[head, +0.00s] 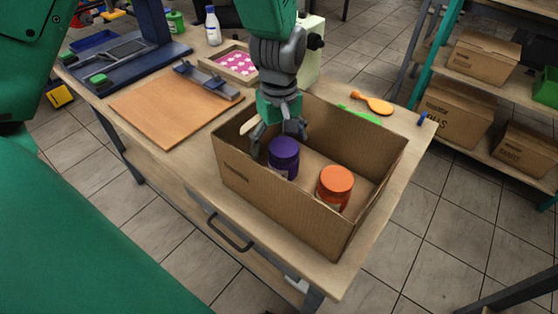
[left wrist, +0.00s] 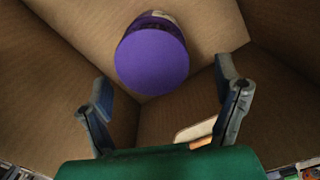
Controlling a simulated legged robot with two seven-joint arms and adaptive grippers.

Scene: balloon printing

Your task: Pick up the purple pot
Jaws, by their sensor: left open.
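The purple pot (head: 284,156) stands in the cardboard box (head: 285,207), near the box's left part. My left gripper (head: 277,138) reaches down into the box from above, just behind and above the pot. In the left wrist view the pot's purple lid (left wrist: 152,61) shows ahead of the spread fingers (left wrist: 164,98), near a box wall. The left gripper is open and I see nothing between its fingers. My right gripper is not in view.
An orange pot (head: 334,188) stands in the box to the right of the purple one. A pale object (left wrist: 195,131) lies in the box near the fingers. A wooden board (head: 165,108) and an orange spoon-like item (head: 373,103) lie on the table outside the box.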

